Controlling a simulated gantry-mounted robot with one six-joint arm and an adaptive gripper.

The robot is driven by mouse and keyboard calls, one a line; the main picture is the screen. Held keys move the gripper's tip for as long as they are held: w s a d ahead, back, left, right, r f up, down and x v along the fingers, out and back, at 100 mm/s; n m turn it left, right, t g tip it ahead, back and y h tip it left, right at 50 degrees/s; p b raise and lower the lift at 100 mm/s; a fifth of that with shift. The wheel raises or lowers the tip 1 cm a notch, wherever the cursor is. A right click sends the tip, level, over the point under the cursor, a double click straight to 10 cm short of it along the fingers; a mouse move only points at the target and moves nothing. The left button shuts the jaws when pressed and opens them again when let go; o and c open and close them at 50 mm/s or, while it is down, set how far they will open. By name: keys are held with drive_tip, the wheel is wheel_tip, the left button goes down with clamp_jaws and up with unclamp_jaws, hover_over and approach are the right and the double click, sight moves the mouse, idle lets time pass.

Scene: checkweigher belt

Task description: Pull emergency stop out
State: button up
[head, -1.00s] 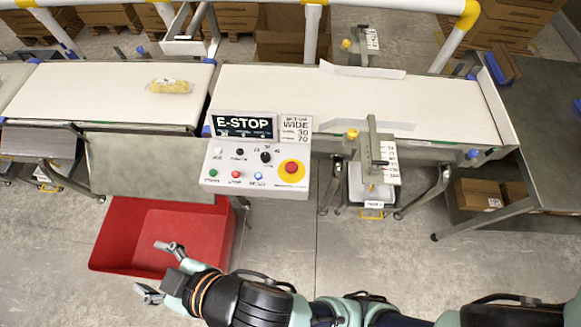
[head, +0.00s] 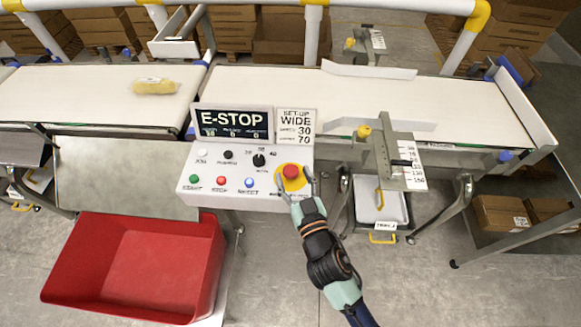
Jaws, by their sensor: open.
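The emergency stop (head: 291,171) is a red mushroom button on a yellow base. It sits at the right end of the white control panel (head: 228,205). My gripper (head: 296,188) is open at the panel's right end. Its fingers reach up around the lower sides of the yellow base, one on the left and one on the right. I cannot tell whether they touch the button. The display (head: 233,123) behind the panel reads E-STOP.
Green, red and blue buttons and a black selector knob (head: 259,160) are on the same panel. A red bin (head: 205,275) stands at lower left. A guide-rail bracket with a scale (head: 408,160) stands to the right. A yellow pack (head: 154,87) lies on the left belt.

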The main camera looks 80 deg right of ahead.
drive_tip(key=shift+x, duration=1.35)
clamp_jaws()
